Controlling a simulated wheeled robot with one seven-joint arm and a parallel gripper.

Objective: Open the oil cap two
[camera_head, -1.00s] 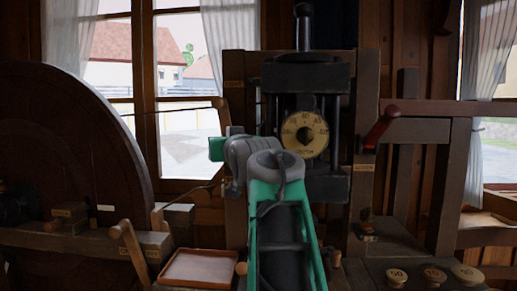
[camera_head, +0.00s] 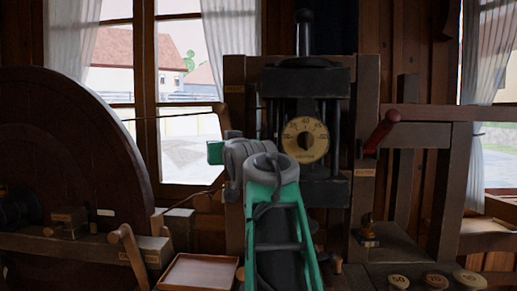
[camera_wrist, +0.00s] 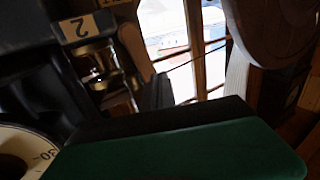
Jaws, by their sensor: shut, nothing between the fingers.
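A plate marked 2 (camera_wrist: 78,28) shows at the upper left of the wrist view. A small brass fitting (camera_wrist: 96,60) sits right beside it; it looks like oil cap two, but I cannot tell whether its lid is open. I cannot make it out in the head view. My gripper (camera_head: 215,152) is shut and empty, left of the round dial (camera_head: 305,138) and in front of the press frame. In the wrist view its green and black finger fills the lower part, apart from the brass fitting in the picture.
A large dark wheel (camera_head: 75,150) stands at the left. A wooden tray (camera_head: 165,283) lies low in front. A red-handled lever (camera_head: 383,130) is at the right of the press. Several round numbered knobs (camera_head: 398,282) line the lower right.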

